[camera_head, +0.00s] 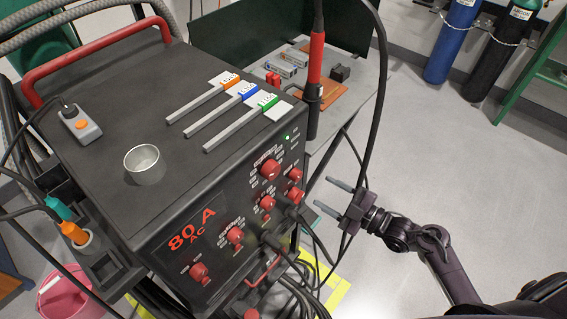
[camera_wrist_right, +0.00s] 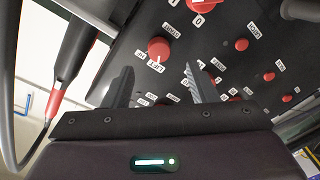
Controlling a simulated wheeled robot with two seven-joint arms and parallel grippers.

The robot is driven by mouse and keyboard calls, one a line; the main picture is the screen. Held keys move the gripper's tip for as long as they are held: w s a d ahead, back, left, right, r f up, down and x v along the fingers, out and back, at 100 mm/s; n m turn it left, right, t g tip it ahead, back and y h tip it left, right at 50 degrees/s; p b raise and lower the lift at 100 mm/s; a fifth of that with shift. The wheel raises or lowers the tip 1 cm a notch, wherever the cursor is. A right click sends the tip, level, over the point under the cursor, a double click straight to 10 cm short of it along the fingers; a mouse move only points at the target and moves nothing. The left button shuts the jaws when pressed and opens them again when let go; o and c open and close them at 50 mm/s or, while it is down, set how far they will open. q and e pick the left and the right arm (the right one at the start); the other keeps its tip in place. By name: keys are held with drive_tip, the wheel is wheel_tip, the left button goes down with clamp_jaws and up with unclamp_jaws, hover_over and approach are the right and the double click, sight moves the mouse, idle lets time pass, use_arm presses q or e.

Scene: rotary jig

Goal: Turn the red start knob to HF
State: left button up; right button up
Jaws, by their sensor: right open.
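The red start knob (camera_wrist_right: 158,48) is on the dark front panel of the welding machine, between the fingers and beyond their tips in the right wrist view. Labels reading START, HF and LIFT surround it. Its light mark appears to be on the LIFT side, but is small. In the head view the start knob (camera_head: 295,174) appears near the panel's right edge. My right gripper (camera_head: 332,196) is open and empty, to the right of the panel, its fingers pointing at it. In the right wrist view the gripper (camera_wrist_right: 158,68) is apart from the knob. My left gripper is not seen.
A larger red knob (camera_head: 270,168) and other red knobs are close by on the panel. A red-handled torch (camera_head: 316,60) and dark cables hang beside the machine's right edge, near my right gripper. A metal cup (camera_head: 144,164) stands on top. Open floor lies right.

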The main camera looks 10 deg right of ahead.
sight(299, 178)
drive_tip(key=x, duration=0.2)
drive_tip(key=r+p+x, duration=0.1)
drive_tip(key=x, duration=0.1)
drive_tip(key=shift+a, duration=0.1)
drive_tip(key=shift+f+x, duration=0.25)
drive_tip(key=shift+x, duration=0.9)
drive_tip(key=shift+w+a, duration=0.2)
drive_tip(key=shift+a, duration=0.1)
drive_tip(key=c, duration=1)
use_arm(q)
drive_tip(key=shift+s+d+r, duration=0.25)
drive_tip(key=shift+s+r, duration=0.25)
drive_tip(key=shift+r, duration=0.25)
